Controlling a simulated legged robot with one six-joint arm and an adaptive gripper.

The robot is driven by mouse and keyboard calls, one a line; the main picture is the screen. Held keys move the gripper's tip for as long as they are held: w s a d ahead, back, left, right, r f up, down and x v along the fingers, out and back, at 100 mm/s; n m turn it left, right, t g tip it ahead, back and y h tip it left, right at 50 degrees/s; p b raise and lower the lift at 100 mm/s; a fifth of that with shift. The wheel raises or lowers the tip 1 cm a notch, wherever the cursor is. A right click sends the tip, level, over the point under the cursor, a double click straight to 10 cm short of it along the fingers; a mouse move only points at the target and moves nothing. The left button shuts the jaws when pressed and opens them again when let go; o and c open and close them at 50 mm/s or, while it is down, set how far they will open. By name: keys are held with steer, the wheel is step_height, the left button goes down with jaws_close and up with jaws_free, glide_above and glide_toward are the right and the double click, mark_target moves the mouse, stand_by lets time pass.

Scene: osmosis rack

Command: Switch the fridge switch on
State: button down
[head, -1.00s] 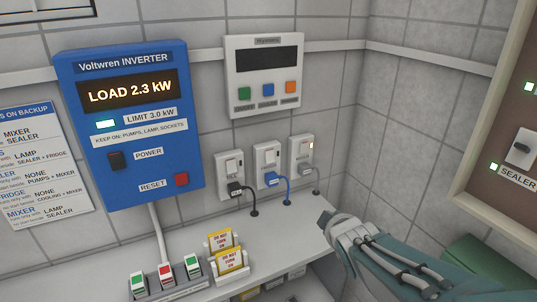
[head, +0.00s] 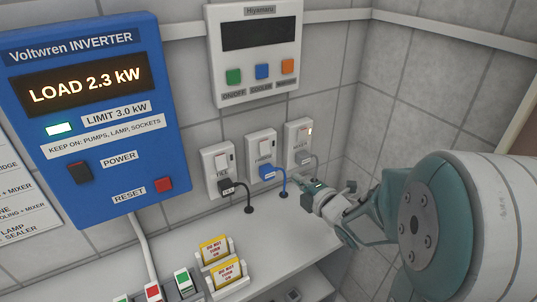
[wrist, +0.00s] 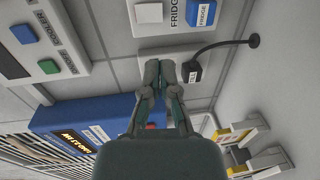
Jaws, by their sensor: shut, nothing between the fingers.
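The fridge socket plate (head: 253,147) is the middle one of three on the back wall, with a white rocker (head: 264,149) at its top. A blue plug (head: 268,173) with a blue cord sits in it. No lit lamp shows on it. In the wrist view the FRIDGE plate (wrist: 170,27) is at the top edge, with its blue plug (wrist: 203,12). My gripper (head: 307,187) is below and right of the plate in the head view, apart from it. In the wrist view my gripper (wrist: 160,66) is shut and empty, over part of the neighbouring left socket.
The left socket (head: 219,160) holds a black plug (head: 232,186). The inverter (head: 95,120) reads LOAD 2.3 kW. Yellow tags (head: 220,255) stand on the shelf below. A controller (head: 256,50) hangs above.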

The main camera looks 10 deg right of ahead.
mark_target(266, 154)
steer(key=shift+w, duration=0.15)
steer(key=x, duration=1.3)
steer(key=shift+w+a+f, duration=0.1)
steer(key=shift+w+a, duration=0.1)
steer(key=shift+w, duration=0.15)
steer(key=shift+w, duration=0.2)
steer(key=shift+f, duration=0.1)
